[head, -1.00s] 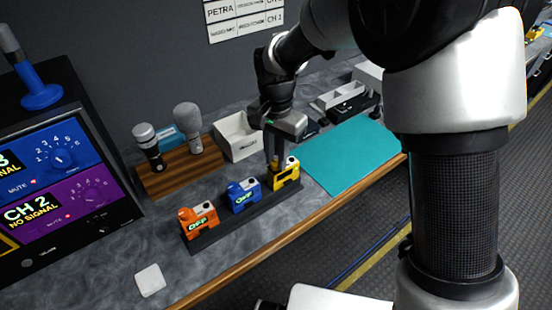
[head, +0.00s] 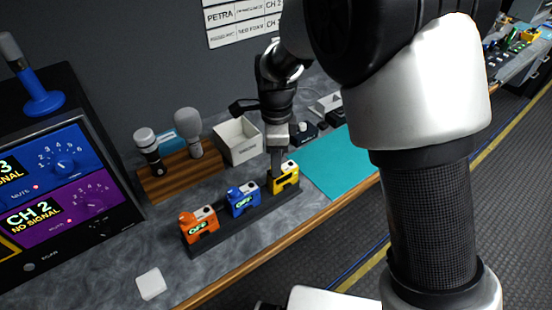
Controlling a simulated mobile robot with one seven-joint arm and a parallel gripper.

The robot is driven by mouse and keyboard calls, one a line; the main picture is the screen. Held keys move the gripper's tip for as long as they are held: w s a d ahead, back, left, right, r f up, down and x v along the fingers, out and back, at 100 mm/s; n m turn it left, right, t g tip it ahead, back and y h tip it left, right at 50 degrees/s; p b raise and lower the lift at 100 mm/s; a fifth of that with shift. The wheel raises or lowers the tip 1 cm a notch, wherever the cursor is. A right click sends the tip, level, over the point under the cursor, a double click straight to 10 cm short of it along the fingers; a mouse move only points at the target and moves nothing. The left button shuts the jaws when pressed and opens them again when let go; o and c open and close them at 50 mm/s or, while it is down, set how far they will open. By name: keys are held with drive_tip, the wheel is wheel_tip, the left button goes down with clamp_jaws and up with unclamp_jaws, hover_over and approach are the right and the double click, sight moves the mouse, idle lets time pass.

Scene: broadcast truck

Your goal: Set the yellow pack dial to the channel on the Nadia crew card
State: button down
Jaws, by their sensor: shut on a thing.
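The yellow pack (head: 284,183) stands at the right end of a dark rack (head: 217,237), beside a blue pack (head: 242,200) and an orange pack (head: 200,225). My gripper (head: 276,172) points down at the left part of the yellow pack's top and is shut there, at its dial. The fingers hide the dial, so its setting cannot be read. Crew cards (head: 243,20) hang on the back wall; one reads PETRA with a CH number, and the other names are too small to read. I cannot make out a Nadia card.
A monitor (head: 95,205) showing CH 2 NO SIGNAL stands at the left. Microphones (head: 150,152) rest on a wooden stand (head: 180,174), with a white bin (head: 238,141) beside it. A teal mat (head: 335,165) lies clear at the right. A white square (head: 150,283) lies in front.

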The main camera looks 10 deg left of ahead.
drive_tip(key=m+p, duration=0.3)
drive_tip(key=m, duration=0.2)
drive_tip(key=shift+r, duration=0.15)
drive_tip(key=shift+s+m+p, duration=0.1)
drive_tip(key=shift+m+p, duration=0.85)
drive_tip(key=shift+m, duration=0.75)
drive_tip(key=shift+f, duration=0.2)
drive_tip(key=c, duration=1.6)
unclamp_jaws()
drive_tip(key=shift+o, duration=0.2)
wheel_tip(320, 180, up, 18)
drive_tip(key=shift+f, duration=0.25)
